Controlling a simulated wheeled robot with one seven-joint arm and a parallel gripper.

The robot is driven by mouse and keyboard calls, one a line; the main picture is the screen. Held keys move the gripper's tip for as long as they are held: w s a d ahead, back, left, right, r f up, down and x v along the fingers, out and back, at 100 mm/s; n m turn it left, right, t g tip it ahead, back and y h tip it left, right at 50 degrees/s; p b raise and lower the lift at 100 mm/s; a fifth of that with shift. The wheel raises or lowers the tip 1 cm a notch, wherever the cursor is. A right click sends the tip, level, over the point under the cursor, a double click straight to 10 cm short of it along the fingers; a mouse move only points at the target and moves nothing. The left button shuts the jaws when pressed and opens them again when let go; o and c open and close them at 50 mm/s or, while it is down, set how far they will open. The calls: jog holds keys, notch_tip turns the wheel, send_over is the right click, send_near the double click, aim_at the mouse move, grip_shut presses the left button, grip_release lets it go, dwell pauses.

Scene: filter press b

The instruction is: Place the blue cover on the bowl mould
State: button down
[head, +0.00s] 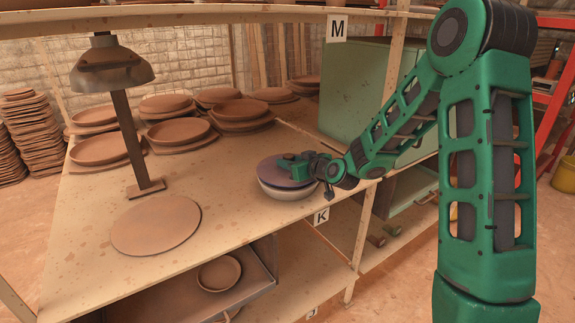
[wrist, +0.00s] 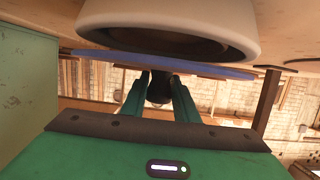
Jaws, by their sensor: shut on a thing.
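The bowl mould (head: 287,192) is a pale round bowl near the front right edge of the wooden table, below the cover. The blue cover (head: 268,170), a flat blue-purple disc, is over it and sits a little to the left. My gripper (head: 303,163) is shut on the cover's top; the grip point is partly hidden by the fingers. In the wrist view, which looks upside down, the bowl mould (wrist: 100,14) shows its rim and dark inside. The blue cover (wrist: 110,58) appears edge-on, seemingly apart from the rim. My gripper's fingers (wrist: 160,85) hold a dark knob.
A lamp (head: 112,75) on a post and a flat clay disc (head: 156,225) are to the left. Several clay plates (head: 178,131) line the back. A green cabinet (head: 365,85) stands behind right. A shelf below holds a clay bowl (head: 219,273).

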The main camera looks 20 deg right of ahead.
jog(key=shift+f, duration=0.35)
jog(key=shift+f, duration=0.35)
jog(key=shift+f, duration=0.1)
jog(key=c, duration=1.4)
grip_release()
jog(key=shift+r, duration=0.35)
jog(key=v, duration=1.2)
jog(key=shift+r, duration=0.25)
